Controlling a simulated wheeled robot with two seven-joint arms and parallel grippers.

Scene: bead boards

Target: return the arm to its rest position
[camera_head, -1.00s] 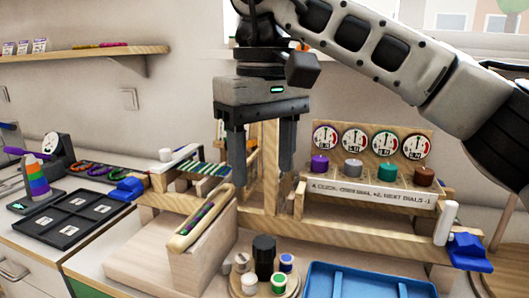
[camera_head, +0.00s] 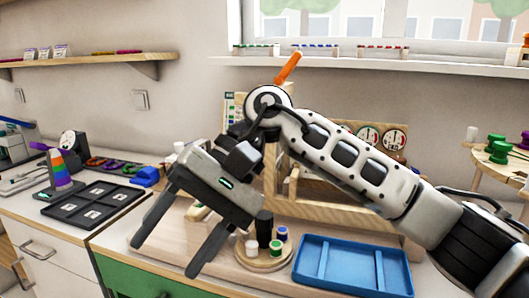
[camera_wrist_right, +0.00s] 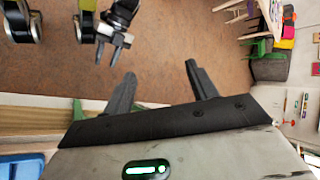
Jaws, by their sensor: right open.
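My right gripper (camera_head: 164,258) hangs tilted down and left over the front edge of the counter. Its two fingers are spread with nothing between them; in the wrist view (camera_wrist_right: 160,72) they point out over the brown floor. My right arm (camera_head: 350,170) reaches in from the lower right and hides part of the wooden bead frame (camera_head: 300,205).
A blue tray (camera_head: 352,284) lies right of a round wooden stand (camera_head: 262,265) with small pots. A black sectioned tray (camera_head: 92,190) and a rainbow cone (camera_head: 61,172) are at left. A window sill (camera_head: 370,65) runs behind. The floor beyond the counter looks open.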

